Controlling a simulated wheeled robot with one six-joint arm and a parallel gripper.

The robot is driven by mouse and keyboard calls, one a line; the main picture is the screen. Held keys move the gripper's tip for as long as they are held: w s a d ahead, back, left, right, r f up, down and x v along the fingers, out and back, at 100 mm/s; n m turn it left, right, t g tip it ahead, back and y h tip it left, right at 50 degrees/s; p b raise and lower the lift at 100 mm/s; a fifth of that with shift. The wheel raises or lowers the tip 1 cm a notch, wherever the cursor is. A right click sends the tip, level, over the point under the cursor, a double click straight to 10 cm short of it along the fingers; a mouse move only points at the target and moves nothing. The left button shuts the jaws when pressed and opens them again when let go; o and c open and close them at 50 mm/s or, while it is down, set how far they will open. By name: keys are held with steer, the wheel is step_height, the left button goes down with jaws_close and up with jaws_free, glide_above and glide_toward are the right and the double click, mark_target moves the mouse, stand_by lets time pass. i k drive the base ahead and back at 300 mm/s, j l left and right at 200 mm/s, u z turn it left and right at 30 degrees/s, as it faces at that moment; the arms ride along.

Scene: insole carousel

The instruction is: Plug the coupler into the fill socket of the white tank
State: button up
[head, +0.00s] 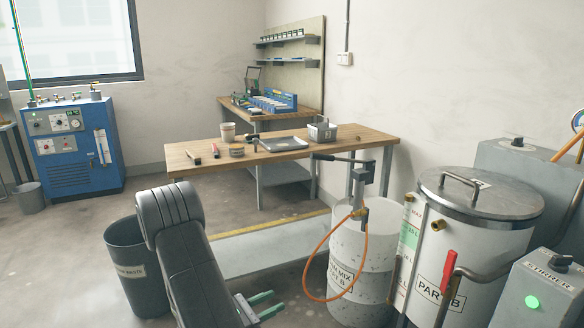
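The white tank (470,258), labelled PART B, stands at the right under a grey metal lid. A brass fitting (438,225) sticks out of its upper front wall and looks like the fill socket. An orange hose (309,262) hangs in a loop from the hand pump (361,182) on the white drum (350,270). A brass piece (359,213) by the pump looks like the coupler; it is too small to be sure. My gripper (277,301) is low at the bottom centre, left of the drum. Its two green fingers are apart with nothing visible between them.
A dark waste bin (126,262) stands left of my arm. A wooden workbench (352,137) with tools and a tray is behind. A red-handled valve (448,267), pipes and the grey stirrer box (540,290) crowd the tank's front and right. Open floor lies at left.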

mark_target(355, 214)
steer(key=i+l+z, duration=0.1)
steer(key=i, duration=0.35)
steer(key=i+l+z, duration=0.1)
steer(key=i+l, duration=0.2)
steer(key=i, duration=0.2)
steer(key=i+l+z, duration=0.1)
steer(key=i, duration=0.4)
